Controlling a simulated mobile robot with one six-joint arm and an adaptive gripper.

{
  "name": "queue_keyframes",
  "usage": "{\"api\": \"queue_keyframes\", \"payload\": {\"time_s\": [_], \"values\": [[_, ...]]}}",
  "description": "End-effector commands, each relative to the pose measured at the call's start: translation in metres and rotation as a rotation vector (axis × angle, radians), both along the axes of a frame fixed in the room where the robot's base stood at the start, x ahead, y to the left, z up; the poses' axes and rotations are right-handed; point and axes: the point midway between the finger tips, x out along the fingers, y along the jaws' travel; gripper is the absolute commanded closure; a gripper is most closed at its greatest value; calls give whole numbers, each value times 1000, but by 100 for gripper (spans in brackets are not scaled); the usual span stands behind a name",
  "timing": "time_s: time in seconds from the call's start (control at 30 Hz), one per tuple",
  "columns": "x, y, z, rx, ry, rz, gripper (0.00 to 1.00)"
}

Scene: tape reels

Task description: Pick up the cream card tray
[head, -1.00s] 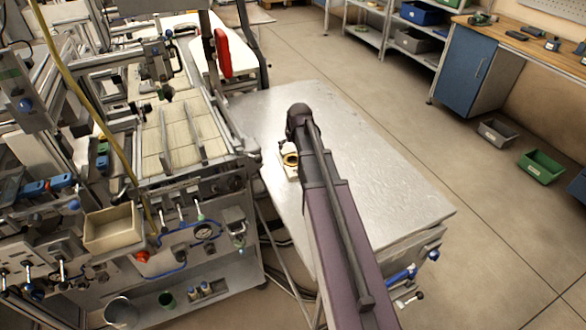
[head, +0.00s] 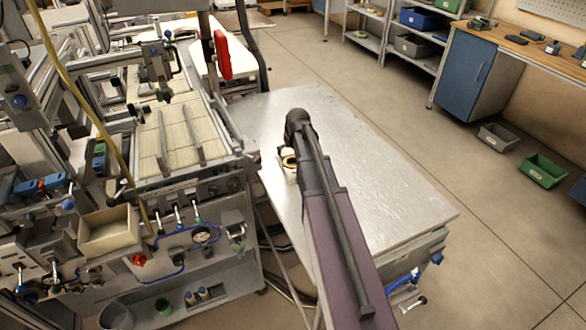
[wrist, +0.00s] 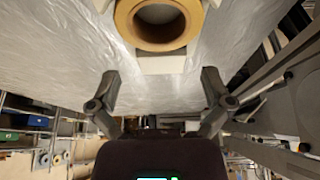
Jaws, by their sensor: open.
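A cream card tray (head: 292,175) lies on the metal table, partly hidden behind my arm in the head view. A tan tape reel (head: 289,162) sits on it. In the wrist view the reel (wrist: 158,22) is at the top edge, cut off by the frame, and a pale strip of the tray (wrist: 160,63) shows below it. My gripper (wrist: 161,84) is open with its two fingers apart. Nothing is between the fingers, and the tray shows beyond their tips. The head view hides the gripper behind the arm.
The metal table top (head: 375,185) is clear to the right of my arm. A machine with rails and valves (head: 180,135) stands close on the left, with a cream open bin (head: 108,232) on its front. Grey (head: 498,136) and green (head: 543,170) bins are on the floor.

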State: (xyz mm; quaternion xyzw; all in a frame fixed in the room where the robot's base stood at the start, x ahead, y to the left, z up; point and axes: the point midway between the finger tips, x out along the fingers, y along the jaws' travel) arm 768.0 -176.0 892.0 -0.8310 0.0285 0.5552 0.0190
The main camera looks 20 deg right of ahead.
Motion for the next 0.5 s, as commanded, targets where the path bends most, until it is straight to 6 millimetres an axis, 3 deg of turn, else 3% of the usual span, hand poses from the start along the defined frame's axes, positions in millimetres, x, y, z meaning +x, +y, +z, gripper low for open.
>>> {"api": "queue_keyframes", "payload": {"time_s": [0.2, 0.5], "values": [[11, 0, -21, 0, 0, 0, 0], [16, -1, -34, 0, 0, 0, 0]]}}
